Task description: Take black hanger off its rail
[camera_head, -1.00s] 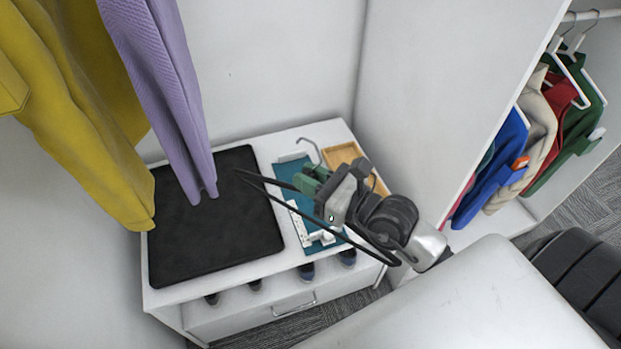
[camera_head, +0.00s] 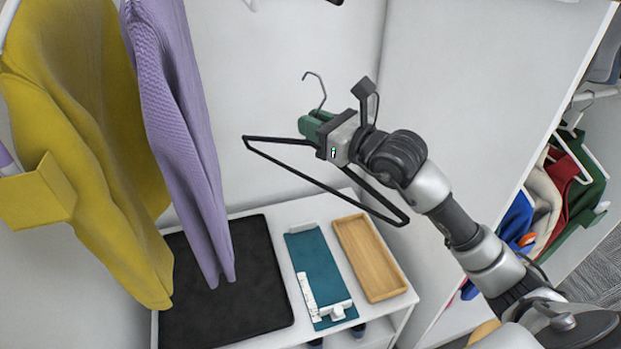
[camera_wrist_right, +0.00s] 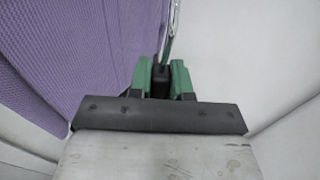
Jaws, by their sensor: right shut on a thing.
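The black hanger (camera_head: 290,171) is in the air in front of the white back wall, tilted, above the white cabinet. Its metal hook (camera_head: 315,88) points up and touches no rail in the head view. My right gripper (camera_head: 316,124) has its green fingers shut on the hanger just below the hook. In the right wrist view the black hanger neck (camera_wrist_right: 160,80) sits between the green fingers (camera_wrist_right: 161,72), with part of the metal hook above. My left gripper is not in view.
A yellow garment (camera_head: 85,130) and a purple garment (camera_head: 180,140) hang at left, the purple one close to the hanger. The cabinet top (camera_head: 268,212) bears a black mat (camera_head: 225,290), a teal board (camera_head: 318,265) and a wooden tray (camera_head: 362,232). Clothes hang in a right-hand compartment.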

